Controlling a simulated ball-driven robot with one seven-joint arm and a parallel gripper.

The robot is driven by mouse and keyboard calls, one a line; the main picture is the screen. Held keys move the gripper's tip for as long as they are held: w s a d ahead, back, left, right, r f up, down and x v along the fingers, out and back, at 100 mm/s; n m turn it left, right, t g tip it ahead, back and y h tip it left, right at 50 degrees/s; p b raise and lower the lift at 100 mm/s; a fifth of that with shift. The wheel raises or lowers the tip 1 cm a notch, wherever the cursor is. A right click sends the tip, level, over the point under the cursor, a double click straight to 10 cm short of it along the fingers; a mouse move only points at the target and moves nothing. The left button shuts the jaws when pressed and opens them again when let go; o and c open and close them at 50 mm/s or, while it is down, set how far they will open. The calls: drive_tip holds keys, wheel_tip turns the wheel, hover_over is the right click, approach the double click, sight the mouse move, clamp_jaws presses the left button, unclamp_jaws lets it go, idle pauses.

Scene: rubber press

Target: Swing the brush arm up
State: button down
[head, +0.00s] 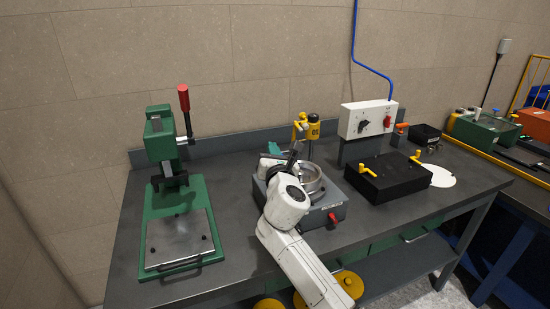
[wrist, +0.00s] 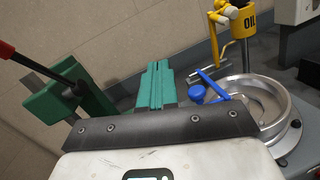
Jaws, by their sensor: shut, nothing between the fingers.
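My gripper (wrist: 157,68) shows in the wrist view as two teal fingers pressed together, with nothing between them. In the head view my gripper (head: 273,147) is above the back left of the round metal bowl (head: 323,188). In the wrist view the bowl (wrist: 288,108) is to the right of the fingers. A blue piece with a rounded end (wrist: 198,93), which looks like part of the brush arm, lies at the bowl's left rim, apart from the fingers. A short metal rod is close by it. My wrist hides part of the bowl in the head view.
A yellow oil dispenser (head: 313,127) on a post stands behind the bowl. A green press (head: 160,145) with a red-handled lever is on the left. A black box (head: 390,178) with yellow handles and a white control box (head: 368,119) are on the right.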

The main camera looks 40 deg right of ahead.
drive_tip(key=shift+v, duration=1.65)
